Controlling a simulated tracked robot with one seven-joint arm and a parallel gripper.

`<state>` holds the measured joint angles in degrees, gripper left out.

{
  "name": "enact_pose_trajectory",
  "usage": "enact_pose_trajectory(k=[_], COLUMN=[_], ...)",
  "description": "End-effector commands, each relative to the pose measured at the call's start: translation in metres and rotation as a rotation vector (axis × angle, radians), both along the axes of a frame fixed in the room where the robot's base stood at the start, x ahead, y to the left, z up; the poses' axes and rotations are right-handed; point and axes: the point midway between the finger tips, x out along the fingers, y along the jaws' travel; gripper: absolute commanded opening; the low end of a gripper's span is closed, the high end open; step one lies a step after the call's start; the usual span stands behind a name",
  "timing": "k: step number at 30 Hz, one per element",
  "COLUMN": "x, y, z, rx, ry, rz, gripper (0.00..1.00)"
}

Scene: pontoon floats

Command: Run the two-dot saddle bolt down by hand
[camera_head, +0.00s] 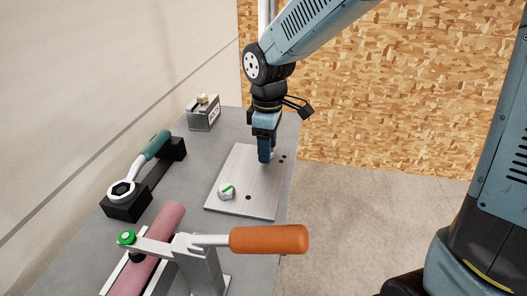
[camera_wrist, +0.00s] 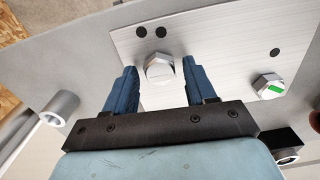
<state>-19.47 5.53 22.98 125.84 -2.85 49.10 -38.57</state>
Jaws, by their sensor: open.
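The brushed metal saddle plate (camera_head: 237,178) lies flat on the grey bench. In the wrist view, a plain hex-head bolt (camera_wrist: 159,67) stands beside two dark dots (camera_wrist: 151,32) on the plate. My gripper (camera_wrist: 159,64) is open, with one blue finger on each side of this bolt and visible gaps to both. In the head view, my gripper (camera_head: 265,156) points down at the plate's far right part and mostly hides that bolt. Another hex bolt (camera_head: 226,192), with a green stripe on its head, stands near a single dot; it also shows in the wrist view (camera_wrist: 268,87).
A wrench with a teal handle (camera_head: 155,145) rests on black blocks at the left. A small grey box (camera_head: 204,113) stands at the back. A pink cylinder (camera_head: 160,245) and a clamp with an orange handle (camera_head: 268,239) fill the front. The bench's right edge is close to the plate.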

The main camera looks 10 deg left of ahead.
Motion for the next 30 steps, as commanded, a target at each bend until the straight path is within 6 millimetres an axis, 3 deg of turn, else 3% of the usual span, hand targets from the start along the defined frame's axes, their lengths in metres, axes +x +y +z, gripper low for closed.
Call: enact_pose_trajectory(k=[8, 30], x=[0.0001, 0.0002], y=[-0.0001, -0.0002], z=[0.0, -0.0001], rx=[0.0, 0.0], ry=[0.0, 0.0], rz=[0.123, 0.892], gripper=[0.55, 0.55])
